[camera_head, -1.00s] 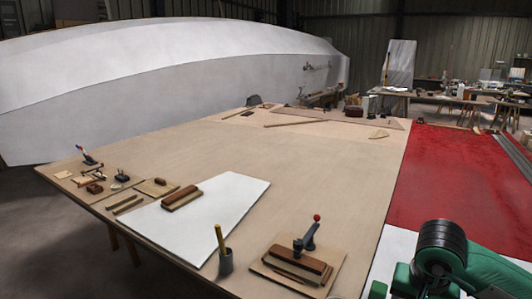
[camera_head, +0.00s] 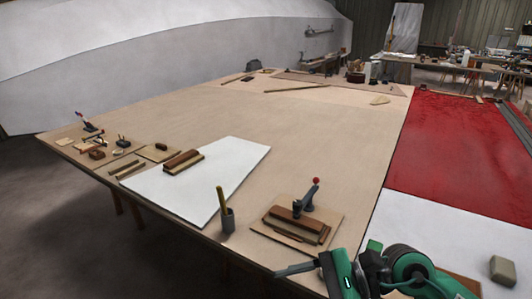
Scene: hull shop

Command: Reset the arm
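My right arm (camera_head: 405,265), green with black joints, comes in at the bottom right. Its gripper (camera_head: 292,269) points left over the front edge of the wooden table, just below the clamp board. One dark finger shows clearly; I cannot make out the second finger or any gap, and I see nothing held. My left arm and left gripper are out of the picture.
A clamp board (camera_head: 304,220) with a red-knobbed lever stands close to my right gripper. A beige block (camera_head: 503,270) sits at the lower right. The table's middle (camera_head: 300,135) is clear.

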